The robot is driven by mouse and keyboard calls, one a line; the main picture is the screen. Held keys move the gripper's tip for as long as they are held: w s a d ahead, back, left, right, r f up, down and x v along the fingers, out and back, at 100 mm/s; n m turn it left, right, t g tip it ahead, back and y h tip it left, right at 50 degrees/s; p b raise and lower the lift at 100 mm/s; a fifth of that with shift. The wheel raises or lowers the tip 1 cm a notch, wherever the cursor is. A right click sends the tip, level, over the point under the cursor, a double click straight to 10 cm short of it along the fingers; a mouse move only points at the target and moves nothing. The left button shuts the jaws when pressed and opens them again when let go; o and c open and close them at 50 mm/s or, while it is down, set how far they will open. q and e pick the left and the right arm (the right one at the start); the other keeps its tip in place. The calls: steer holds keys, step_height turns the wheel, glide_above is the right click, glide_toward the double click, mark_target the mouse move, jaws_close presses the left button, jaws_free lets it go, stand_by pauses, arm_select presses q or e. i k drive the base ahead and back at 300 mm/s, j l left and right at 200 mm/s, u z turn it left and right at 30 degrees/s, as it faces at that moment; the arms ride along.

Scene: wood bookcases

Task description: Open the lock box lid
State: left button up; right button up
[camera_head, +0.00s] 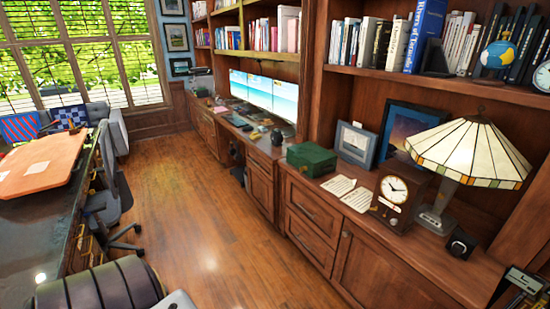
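The lock box appears to be the dark green box (311,158) on the wooden cabinet top, right of the middle of the view. Its lid looks closed, and it sits upright against no other object. Its latch or lock is too small to make out. My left gripper is not in view.
Papers (349,192), a clock (396,194) and a stained-glass lamp (469,153) stand right of the box. Picture frames (356,145) are behind it. Monitors (271,96) stand farther along. The wooden floor (205,225) before the cabinet is clear.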

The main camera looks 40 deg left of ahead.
mark_target(312, 154)
steer(key=u, duration=1.2)
steer(key=i+z, duration=0.15)
steer(key=i, duration=0.4)
steer(key=i+j+z, duration=0.1)
steer(key=i, duration=0.45)
steer(key=i+j+z, duration=0.15)
steer(key=i, duration=0.4)
